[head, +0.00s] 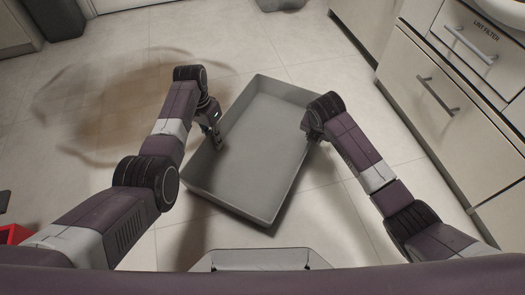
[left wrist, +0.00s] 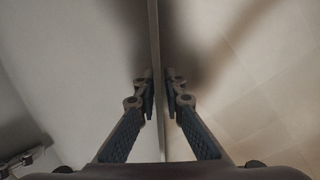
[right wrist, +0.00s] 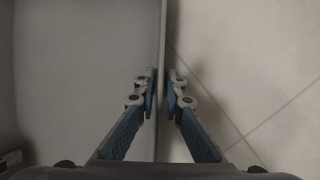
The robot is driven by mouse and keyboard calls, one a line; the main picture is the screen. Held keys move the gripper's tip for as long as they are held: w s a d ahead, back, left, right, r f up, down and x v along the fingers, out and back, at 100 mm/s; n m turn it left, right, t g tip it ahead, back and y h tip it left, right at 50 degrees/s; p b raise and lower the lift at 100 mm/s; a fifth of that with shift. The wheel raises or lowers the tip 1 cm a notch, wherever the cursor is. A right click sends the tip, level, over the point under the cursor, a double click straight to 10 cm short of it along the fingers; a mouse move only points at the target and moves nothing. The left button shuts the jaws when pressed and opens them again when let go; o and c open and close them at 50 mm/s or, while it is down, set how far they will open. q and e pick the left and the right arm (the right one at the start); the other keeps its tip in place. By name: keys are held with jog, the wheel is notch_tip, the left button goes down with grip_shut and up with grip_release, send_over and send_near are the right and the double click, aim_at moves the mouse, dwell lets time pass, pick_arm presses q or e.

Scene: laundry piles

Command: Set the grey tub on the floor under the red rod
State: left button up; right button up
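The grey tub (head: 252,178) is a shallow, empty, rectangular tray in the middle of the head view, turned at an angle. My left gripper (head: 217,143) is at its left wall. In the left wrist view the left fingers (left wrist: 160,95) are closed on either side of the thin tub wall (left wrist: 154,40). My right gripper (head: 312,134) is at the right wall; in the right wrist view its fingers (right wrist: 161,95) pinch the wall (right wrist: 162,40). Shadows fall on the floor beside the tub; its exact height is unclear. The red rod is not in view.
Pale cabinets with drawers (head: 435,95) line the right side. A pale-rimmed shape (head: 260,259) shows at the bottom centre, and a red object (head: 14,235) at the lower left edge. A dark bin (head: 55,18) stands at the far left.

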pick_arm(q)
jog(key=shift+o, duration=1.1)
pick_arm(e)
jog(key=shift+o, duration=1.1)
pick_arm(q)
jog(key=shift+r, duration=0.1)
pick_arm(e)
jog(key=shift+r, duration=0.1)
pick_arm(q)
notch_tip(320, 180, up, 12)
jog(key=a, duration=0.1)
jog(key=shift+w, duration=0.3)
pick_arm(e)
jog(key=v, duration=1.2)
jog(key=shift+s, duration=0.1)
